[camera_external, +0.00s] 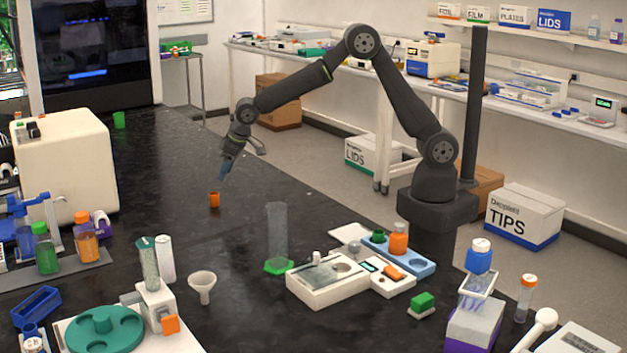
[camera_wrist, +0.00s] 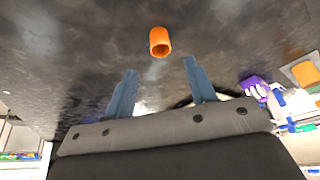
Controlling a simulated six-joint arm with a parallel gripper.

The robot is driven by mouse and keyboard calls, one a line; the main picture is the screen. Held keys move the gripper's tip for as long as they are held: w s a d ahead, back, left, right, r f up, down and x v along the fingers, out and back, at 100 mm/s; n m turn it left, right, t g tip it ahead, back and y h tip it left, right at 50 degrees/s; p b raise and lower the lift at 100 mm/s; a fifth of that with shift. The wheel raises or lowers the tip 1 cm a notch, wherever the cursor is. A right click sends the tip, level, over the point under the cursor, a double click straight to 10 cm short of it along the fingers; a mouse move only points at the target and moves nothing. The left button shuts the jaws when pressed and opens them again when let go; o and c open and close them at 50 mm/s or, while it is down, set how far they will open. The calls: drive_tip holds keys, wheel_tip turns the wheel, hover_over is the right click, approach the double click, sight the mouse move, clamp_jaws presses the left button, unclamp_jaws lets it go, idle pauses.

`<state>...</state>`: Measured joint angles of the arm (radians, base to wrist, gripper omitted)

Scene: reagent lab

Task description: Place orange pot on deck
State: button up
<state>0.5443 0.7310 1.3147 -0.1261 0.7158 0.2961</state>
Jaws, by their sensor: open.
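The orange pot (camera_external: 214,200) is a small open-topped cup standing on the black bench top, clear of other things. It also shows in the wrist view (camera_wrist: 160,42), just beyond the fingertips and between their lines. My gripper (camera_external: 225,174) points down above and slightly right of the pot, apart from it. In the wrist view my gripper (camera_wrist: 160,67) has its two blue fingers spread, with nothing between them. No surface is marked as the deck; a white unit with a round recess (camera_external: 318,291) stands on the bench nearer the camera.
A large cream box (camera_external: 65,165) stands left. The bench around the pot is clear.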

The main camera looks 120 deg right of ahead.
drive_tip(key=shift+o, duration=0.4)
drive_tip(key=v, duration=0.6)
drive_tip(key=shift+r, duration=0.2)
drive_tip(key=shift+a, duration=0.1)
hover_over(214, 199)
drive_tip(key=s, duration=0.2)
drive_tip(key=f, duration=1)
drive_tip(key=shift+w+d+f, duration=0.2)
drive_tip(key=shift+f, duration=0.2)
drive_tip(key=shift+s+x, duration=0.15)
drive_tip(key=shift+x, duration=1.2)
drive_tip(key=shift+s+x, duration=0.15)
drive_tip(key=shift+x, duration=1.15)
drive_tip(key=shift+a, duration=0.1)
drive_tip(key=c, duration=1.1)
